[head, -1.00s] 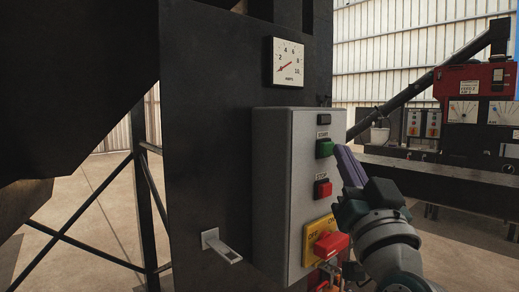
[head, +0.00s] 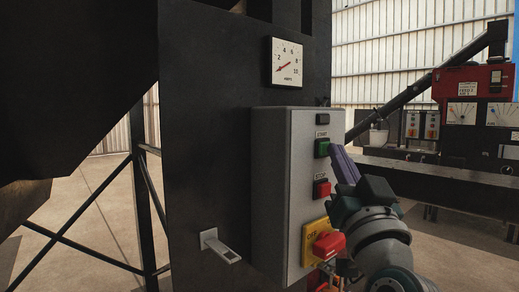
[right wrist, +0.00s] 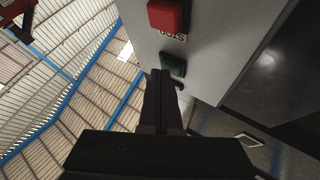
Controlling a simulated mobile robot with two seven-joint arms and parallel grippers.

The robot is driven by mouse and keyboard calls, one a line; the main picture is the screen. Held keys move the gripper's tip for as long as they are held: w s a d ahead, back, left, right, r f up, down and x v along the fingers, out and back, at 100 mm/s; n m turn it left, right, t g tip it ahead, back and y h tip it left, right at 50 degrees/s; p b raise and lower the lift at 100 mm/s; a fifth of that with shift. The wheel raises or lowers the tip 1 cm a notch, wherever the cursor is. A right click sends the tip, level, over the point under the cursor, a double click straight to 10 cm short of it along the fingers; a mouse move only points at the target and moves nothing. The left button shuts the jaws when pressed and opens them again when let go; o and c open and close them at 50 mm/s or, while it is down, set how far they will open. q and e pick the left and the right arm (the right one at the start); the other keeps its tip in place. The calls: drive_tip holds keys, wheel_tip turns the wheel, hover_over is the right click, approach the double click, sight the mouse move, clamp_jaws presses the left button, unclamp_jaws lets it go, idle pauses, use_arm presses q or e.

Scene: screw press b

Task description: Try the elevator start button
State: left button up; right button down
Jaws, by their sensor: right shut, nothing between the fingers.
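The green START button (head: 322,147) is on the grey control box (head: 283,190), above the red STOP button (head: 321,189). My right gripper (head: 335,149) is shut and empty, its fingertips right beside the green button. In the right wrist view the fingertips (right wrist: 162,76) reach up to the edge of the green button (right wrist: 173,64), with the red STOP button (right wrist: 165,15) beyond. I cannot tell whether the tips touch the green button. My left gripper is not in view.
A yellow switch plate with a red handle (head: 329,245) is low on the box. An amps gauge (head: 286,62) hangs above, its needle pointing low. A metal bracket (head: 219,246) sticks out at lower left. A dark bench (head: 440,175) stands at right.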

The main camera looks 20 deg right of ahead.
drive_tip(key=shift+s, duration=0.1)
drive_tip(key=shift+s+d+p, duration=0.35)
drive_tip(key=shift+s+p, duration=0.2)
drive_tip(key=shift+s, duration=0.15)
drive_tip(key=shift+s, duration=0.1)
drive_tip(key=shift+s+d+p, duration=0.3)
drive_tip(key=shift+s+p, duration=0.15)
drive_tip(key=shift+s, duration=0.3)
drive_tip(key=shift+s+d+p, duration=0.35)
drive_tip(key=shift+s+p, duration=0.1)
drive_tip(key=shift+s, duration=0.25)
drive_tip(key=shift+s+d+p, duration=0.3)
drive_tip(key=shift+s+p, duration=0.15)
drive_tip(key=shift+s, duration=0.3)
idle(0.7)
